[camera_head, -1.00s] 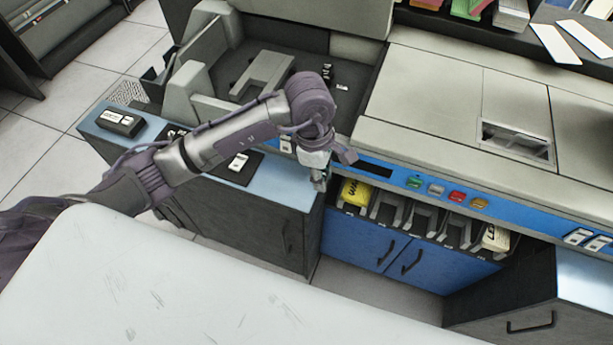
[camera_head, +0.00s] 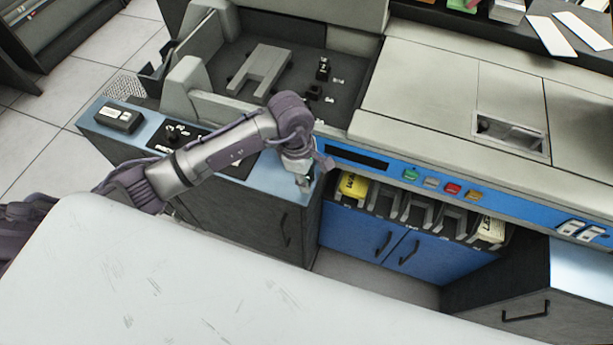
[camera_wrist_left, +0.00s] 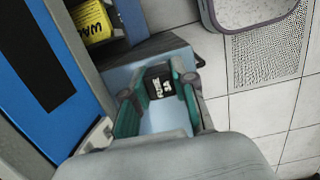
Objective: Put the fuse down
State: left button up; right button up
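The fuse (camera_wrist_left: 160,83) is a small black block with white lettering. In the left wrist view it sits between the teal pads of my left gripper (camera_wrist_left: 160,92), which appear to touch it on both sides. In the head view my left gripper (camera_head: 303,183) points down over the right end of the light-blue counter top (camera_head: 270,183). The fuse cannot be made out there. Whether it touches the counter is unclear. My right gripper is not in view.
A black box (camera_head: 119,117) stands on the counter's left end, with a black switch panel (camera_head: 181,137) beside it. A yellow item (camera_head: 353,186) sits in the slots to the right. The machine's blue front panel (camera_head: 520,207) carries coloured buttons.

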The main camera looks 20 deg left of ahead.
pick_arm(q)
jog(key=o, duration=0.4)
jog(key=shift+r+p, duration=0.25)
jog(key=shift+p, duration=0.05)
jog(key=shift+a+r, duration=0.1)
jog(key=shift+r, duration=0.2)
jog(key=r, duration=0.3)
jog(key=a+r+b, duration=0.1)
jog(key=r, duration=0.3)
jog(key=r+b, duration=0.1)
jog(key=r, duration=0.3)
jog(key=shift+a, duration=0.35)
